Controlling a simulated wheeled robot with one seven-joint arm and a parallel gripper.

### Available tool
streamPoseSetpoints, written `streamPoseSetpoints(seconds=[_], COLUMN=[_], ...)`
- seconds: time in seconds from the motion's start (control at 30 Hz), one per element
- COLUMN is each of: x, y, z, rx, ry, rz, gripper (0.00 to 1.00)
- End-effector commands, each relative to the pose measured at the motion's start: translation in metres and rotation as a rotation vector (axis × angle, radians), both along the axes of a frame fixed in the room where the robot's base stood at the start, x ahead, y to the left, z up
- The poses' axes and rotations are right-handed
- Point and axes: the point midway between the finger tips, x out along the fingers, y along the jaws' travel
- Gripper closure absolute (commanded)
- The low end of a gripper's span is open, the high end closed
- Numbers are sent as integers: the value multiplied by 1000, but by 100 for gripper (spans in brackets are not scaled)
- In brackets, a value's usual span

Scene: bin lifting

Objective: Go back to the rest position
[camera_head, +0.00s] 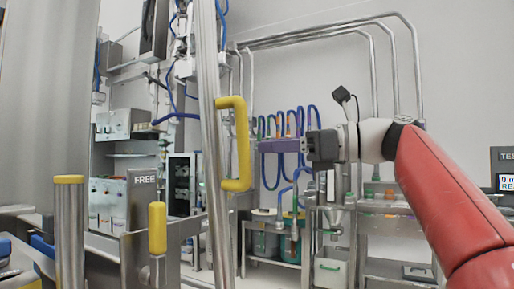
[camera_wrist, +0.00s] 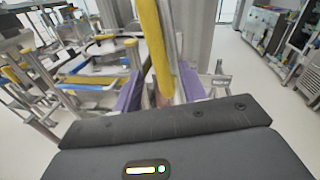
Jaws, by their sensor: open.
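My gripper (camera_head: 264,146) is raised and points left in the head view, at the end of my red and white arm. Its purple fingers end just to the right of a yellow vertical handle (camera_head: 240,145) on a metal post. In the wrist view my gripper (camera_wrist: 160,95) has its two purple fingers spread apart, and nothing is held. The yellow handle (camera_wrist: 152,40) shows beyond and between the fingers there. A small gap shows between fingertips and handle in the head view; the exact depth is unclear.
Yellow-capped metal posts (camera_head: 69,220) and a "FREE" sign panel (camera_head: 142,200) stand at front left. A metal rack (camera_head: 275,258) with containers stands behind, below my gripper. In the wrist view, open floor (camera_wrist: 235,65) lies to the right, before more racks.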

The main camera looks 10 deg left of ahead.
Motion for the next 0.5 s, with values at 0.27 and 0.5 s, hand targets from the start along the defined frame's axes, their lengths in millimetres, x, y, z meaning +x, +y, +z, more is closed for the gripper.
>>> streamPoseSetpoints(seconds=[0.27,0.5], x=[-2,-2], y=[-10,-10], z=[0,0], rx=[0,0], ry=[0,0], rz=[1,1], gripper=[58,58])
